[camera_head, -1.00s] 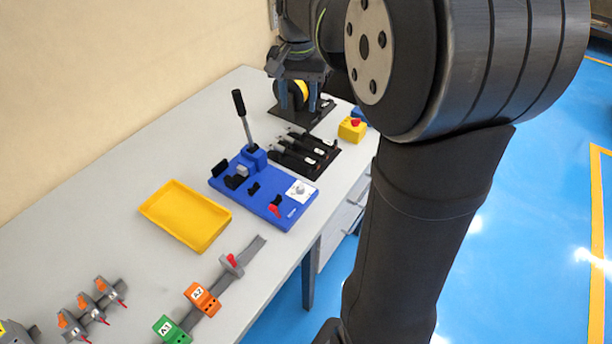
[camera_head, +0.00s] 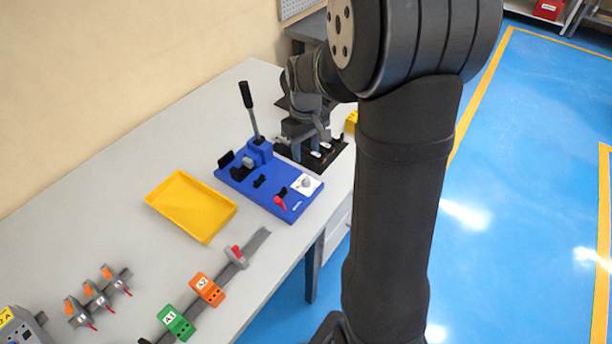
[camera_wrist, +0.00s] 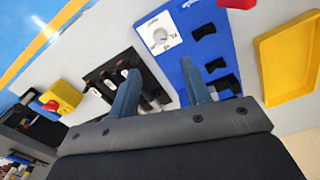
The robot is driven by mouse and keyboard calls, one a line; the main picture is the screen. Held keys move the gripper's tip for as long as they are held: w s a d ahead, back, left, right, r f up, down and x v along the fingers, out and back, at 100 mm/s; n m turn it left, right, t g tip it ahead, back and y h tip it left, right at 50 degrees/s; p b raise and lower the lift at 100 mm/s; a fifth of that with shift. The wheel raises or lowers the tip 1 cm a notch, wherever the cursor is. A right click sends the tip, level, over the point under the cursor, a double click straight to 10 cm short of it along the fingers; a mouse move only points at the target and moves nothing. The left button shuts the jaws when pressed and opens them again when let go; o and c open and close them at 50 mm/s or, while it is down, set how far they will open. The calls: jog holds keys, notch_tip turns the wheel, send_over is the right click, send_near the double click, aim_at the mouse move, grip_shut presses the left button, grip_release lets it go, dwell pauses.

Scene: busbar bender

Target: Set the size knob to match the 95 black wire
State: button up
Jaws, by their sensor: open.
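The size knob (camera_head: 306,182) is a small grey dial on a white plate at the right end of the blue bender (camera_head: 240,180). In the wrist view the knob (camera_wrist: 160,37) shows just beyond my fingertips; its marks are too small to read surely. Black wires with white tags lie in a black rack (camera_head: 333,159) behind the bender, partly hidden by my gripper; they also show in the wrist view (camera_wrist: 112,84), left of the knob. Which one is the 95 is not readable. My gripper (camera_head: 307,150) is open and empty above the rack, apart from the knob.
A rail with orange (camera_head: 207,289) and green (camera_head: 176,322) blocks is in front. A yellow box with a red button (camera_wrist: 62,96) stands beyond the rack.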

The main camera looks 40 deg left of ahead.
aim_at(306, 179)
notch_tip(306, 179, down, 11)
jog(key=shift+f, duration=0.1)
dwell(0.3)
grip_shut()
jog(key=shift+m, duration=0.3)
jog(key=m, duration=0.5)
jog(key=shift+m, duration=0.3)
jog(key=m, duration=0.5)
jog(key=shift+m, duration=0.4)
